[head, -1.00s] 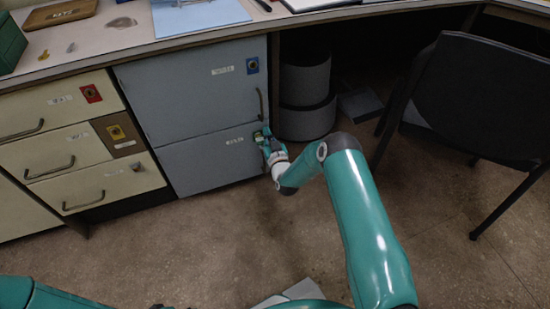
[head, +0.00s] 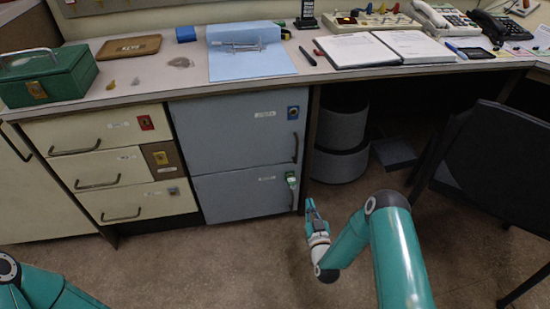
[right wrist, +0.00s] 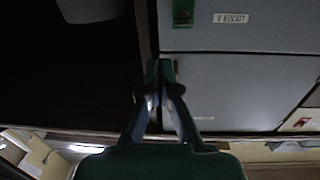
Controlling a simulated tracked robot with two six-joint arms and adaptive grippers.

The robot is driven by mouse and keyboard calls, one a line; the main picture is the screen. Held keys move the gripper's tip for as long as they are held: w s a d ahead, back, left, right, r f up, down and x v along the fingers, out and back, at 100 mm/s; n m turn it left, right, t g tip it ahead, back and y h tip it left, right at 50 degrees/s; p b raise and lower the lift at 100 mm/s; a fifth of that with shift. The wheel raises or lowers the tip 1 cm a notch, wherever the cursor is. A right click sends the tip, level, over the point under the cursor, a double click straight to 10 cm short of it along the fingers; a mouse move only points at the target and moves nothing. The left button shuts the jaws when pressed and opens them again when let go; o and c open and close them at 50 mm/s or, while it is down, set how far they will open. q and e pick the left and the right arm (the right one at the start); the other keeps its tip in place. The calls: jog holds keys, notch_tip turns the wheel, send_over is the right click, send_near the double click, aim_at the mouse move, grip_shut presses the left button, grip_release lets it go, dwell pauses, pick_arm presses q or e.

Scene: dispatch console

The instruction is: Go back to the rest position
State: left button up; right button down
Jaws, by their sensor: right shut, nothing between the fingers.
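My right gripper (head: 310,205) is in front of the cabinet at floor side, just right of and below the lower grey-blue locker door (head: 240,193). Its fingers are shut and empty, apart from the door. In the right wrist view the closed fingers (right wrist: 165,72) point toward the locker's side edge.
A black chair (head: 500,160) stands at the right. Grey round bins (head: 340,135) are under the desk. Cream drawers (head: 105,165) are shut at the left. The desktop holds a green box (head: 48,80), a blue folder (head: 250,60) and an open binder (head: 385,48). Floor in front is free.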

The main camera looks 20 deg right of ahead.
jog(key=a+r+n+g+y, duration=0.2)
jog(key=a+r+y, duration=0.25)
jog(key=a, duration=0.45)
jog(key=s+a+f+m+g+y, duration=0.1)
jog(key=s+a+f+g, duration=0.3)
jog(key=s, duration=0.5)
jog(key=s+a+f+g+y, duration=0.1)
jog(key=s+a+f+g, duration=0.1)
jog(key=s+g, duration=0.55)
jog(key=s+a+f+m+g+y, duration=0.1)
jog(key=s+a+f+g, duration=0.2)
jog(key=s, duration=0.8)
notch_tip(320, 180, up, 34)
jog(key=p, duration=3.3)
jog(key=shift+s+a+p, duration=0.15)
jog(key=shift+s+p, duration=0.2)
jog(key=shift+p, duration=0.05)
jog(key=shift+g, duration=0.25)
